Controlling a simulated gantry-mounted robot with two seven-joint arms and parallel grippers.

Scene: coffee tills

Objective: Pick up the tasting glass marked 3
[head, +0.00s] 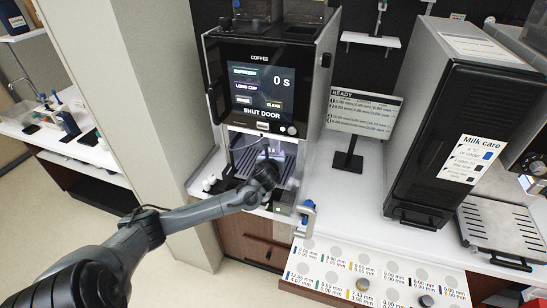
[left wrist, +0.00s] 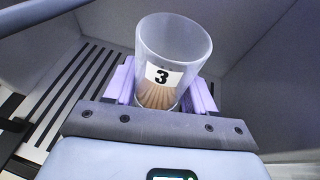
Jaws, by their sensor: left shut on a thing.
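The tasting glass marked 3 (left wrist: 172,60) is clear, with a white label bearing a black 3 and a brownish ridged lower part. It shows in the left wrist view, upright or nearly so, between the pale purple fingers of my left gripper (left wrist: 162,88). The gripper is shut on it. In the head view my left gripper (head: 268,165) reaches into the lower bay of the coffee machine (head: 262,50); the glass cannot be made out there. My right gripper is not in view.
The bay has grey walls and a slatted drip tray (left wrist: 70,90). A blue-handled part (head: 307,210) stands at the bay's right front. A READY sign (head: 362,118) and a black Milk care unit (head: 455,125) stand to the right. A marked board (head: 375,270) lies in front.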

